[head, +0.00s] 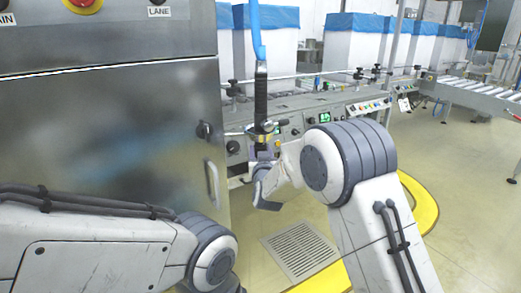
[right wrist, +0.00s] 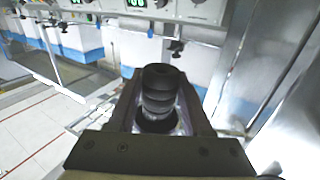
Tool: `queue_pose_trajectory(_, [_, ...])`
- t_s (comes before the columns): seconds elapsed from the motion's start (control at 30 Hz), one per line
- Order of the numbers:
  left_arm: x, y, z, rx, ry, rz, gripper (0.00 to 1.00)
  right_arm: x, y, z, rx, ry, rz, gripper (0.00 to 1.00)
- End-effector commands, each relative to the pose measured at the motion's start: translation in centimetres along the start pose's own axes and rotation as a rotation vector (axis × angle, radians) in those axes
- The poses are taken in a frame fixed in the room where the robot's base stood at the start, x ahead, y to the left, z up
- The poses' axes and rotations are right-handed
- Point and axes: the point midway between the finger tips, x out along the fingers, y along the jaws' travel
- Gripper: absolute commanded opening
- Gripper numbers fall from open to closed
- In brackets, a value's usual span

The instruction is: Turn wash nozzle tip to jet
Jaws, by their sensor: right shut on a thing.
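The wash nozzle (head: 261,100) hangs upright from a blue hose (head: 257,30). It has a dark ribbed body, with a yellow band (head: 262,138) low down. My right gripper (head: 266,160) is at its lower end, shut on the tip. In the right wrist view, the black ribbed nozzle tip (right wrist: 159,92) sits between the two fingers of my right gripper (right wrist: 160,110). The spray setting of the tip cannot be read. My left arm shows at the lower left of the head view, but its gripper is out of frame.
A steel cabinet (head: 110,130) with a handle stands close on the left. Behind the nozzle is a machine with control panels (head: 320,112) and blue-lined white boxes (head: 352,50). A roller conveyor (head: 480,92) is at right. A floor grate (head: 300,250) lies below.

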Motion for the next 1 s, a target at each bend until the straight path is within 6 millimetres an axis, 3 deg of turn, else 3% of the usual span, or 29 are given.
queue_pose_trajectory(0.5, [-6.3,0.5,-0.3,0.000,0.000,0.000,0.57,0.0,-0.2,-0.4,0.001,-0.003,0.387,0.00])
queue_pose_trajectory(1.0, [-8.4,0.6,-0.5,0.000,0.000,0.000,0.57,0.0,-0.1,0.0,0.004,-0.001,0.573,0.00])
